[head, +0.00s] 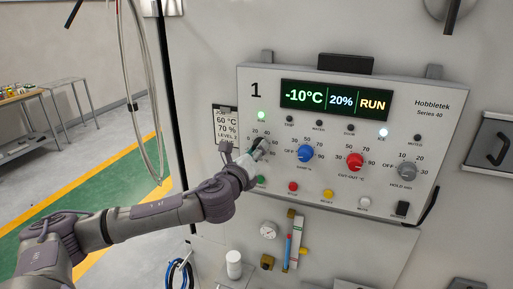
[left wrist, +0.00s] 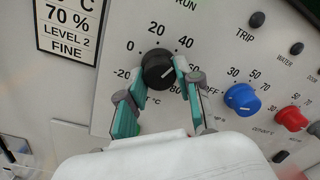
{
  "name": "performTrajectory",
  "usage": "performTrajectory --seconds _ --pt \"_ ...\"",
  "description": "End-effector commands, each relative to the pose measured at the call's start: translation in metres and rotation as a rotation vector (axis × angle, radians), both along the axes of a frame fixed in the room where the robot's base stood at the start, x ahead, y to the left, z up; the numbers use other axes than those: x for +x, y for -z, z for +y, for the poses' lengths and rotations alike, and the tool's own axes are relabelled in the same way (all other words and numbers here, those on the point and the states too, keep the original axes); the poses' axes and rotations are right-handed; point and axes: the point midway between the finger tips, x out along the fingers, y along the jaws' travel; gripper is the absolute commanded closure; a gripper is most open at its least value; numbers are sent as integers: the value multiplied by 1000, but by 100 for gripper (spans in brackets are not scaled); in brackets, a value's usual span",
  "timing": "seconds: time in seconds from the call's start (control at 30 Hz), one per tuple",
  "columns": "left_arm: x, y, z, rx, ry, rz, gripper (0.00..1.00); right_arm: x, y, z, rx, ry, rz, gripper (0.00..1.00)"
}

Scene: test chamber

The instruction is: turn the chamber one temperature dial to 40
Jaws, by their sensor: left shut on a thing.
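The chamber one temperature dial is a black round knob (left wrist: 157,68) at the left of the control panel (head: 300,197), with a printed scale from -20 to 80 around it. My left gripper (head: 257,150) is shut on this dial, one teal finger pad at each side, as the left wrist view shows (left wrist: 160,75). A pale mark shows on the knob's face, but its exact reading is unclear. In the head view the gripper mostly covers the dial. The display (head: 335,99) reads -10°C, 20% and RUN. My right gripper is not in view.
A blue dial (head: 306,153), a red dial (head: 355,161) and a grey dial (head: 404,170) stand to the right. A row of small buttons, including a yellow one (head: 327,194), lies below. A card (head: 227,124) reading 60 °C, 70 % hangs left of the panel.

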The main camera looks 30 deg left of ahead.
Motion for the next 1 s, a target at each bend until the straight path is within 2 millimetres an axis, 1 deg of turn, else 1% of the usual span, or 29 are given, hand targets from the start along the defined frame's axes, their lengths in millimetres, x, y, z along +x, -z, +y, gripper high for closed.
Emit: performTrajectory --seconds 0.53,0.57,0.6,0.67,0.7,0.9,1.0 --pt "0 3 0 22 1 11 100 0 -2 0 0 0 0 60" --pt "0 3 0 22 1 11 61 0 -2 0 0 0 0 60" --pt "0 3 0 22 1 11 54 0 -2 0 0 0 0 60" --pt "0 2 0 23 1 10 44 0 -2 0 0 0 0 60" --pt "0 2 0 23 0 9 41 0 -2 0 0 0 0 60" --pt "0 1 0 22 1 7 41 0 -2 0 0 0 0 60" --pt "-1 1 0 22 1 7 41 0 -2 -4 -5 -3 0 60"
